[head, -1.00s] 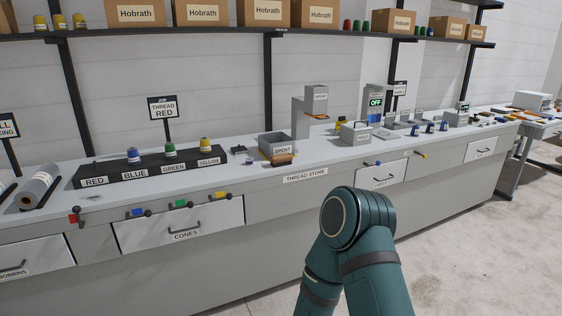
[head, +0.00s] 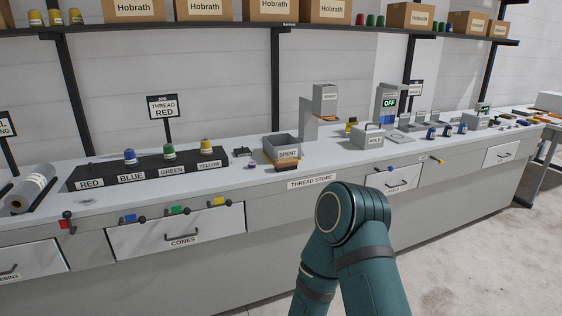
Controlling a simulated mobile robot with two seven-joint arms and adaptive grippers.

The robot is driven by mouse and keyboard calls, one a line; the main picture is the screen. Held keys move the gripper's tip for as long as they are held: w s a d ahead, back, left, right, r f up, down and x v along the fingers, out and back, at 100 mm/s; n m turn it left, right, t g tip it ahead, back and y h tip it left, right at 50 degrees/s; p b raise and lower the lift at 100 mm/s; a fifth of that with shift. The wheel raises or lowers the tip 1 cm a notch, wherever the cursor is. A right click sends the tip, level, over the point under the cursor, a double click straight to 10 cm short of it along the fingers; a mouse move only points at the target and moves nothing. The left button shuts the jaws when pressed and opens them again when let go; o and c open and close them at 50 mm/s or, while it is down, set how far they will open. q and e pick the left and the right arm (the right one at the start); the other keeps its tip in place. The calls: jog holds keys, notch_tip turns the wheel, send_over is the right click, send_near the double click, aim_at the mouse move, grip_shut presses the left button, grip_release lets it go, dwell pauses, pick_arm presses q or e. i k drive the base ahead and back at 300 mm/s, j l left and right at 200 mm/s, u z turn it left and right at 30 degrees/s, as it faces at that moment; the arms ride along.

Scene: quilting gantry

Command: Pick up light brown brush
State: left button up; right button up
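A small brown brush-like item (head: 287,165) lies on the bench top, just in front of the grey bin labelled SPENT (head: 281,148). It looks light brown along the top and darker below, but it is too small to make out well. Neither of my grippers is in view. Only a teal link of one of my arms shows at the bottom centre, in front of the bench face and well apart from the brush.
A black rack (head: 150,167) with blue, green and yellow cones stands left of the bin. A grey HOLD box (head: 374,138) and a dispenser-like stand (head: 325,104) are to the right. A shelf with boxes (head: 205,10) runs above. Bench around the brush is mostly clear.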

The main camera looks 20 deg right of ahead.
aim_at(286, 164)
jog(key=i+l+u, duration=0.1)
jog(key=l, duration=0.25)
jog(key=i+l+u, duration=0.1)
jog(key=i+l, duration=0.15)
jog(key=l, duration=0.15)
jog(key=i+l+u, duration=0.15)
jog(key=l, duration=0.25)
jog(key=i+l+u, duration=0.1)
jog(key=l, duration=0.3)
jog(key=i+l+u, duration=0.1)
jog(key=l, duration=0.3)
jog(key=i+l+u, duration=0.1)
jog(key=l, duration=0.35)
jog(key=i+l+u, duration=0.15)
jog(key=l, duration=0.3)
jog(key=i, duration=0.05)
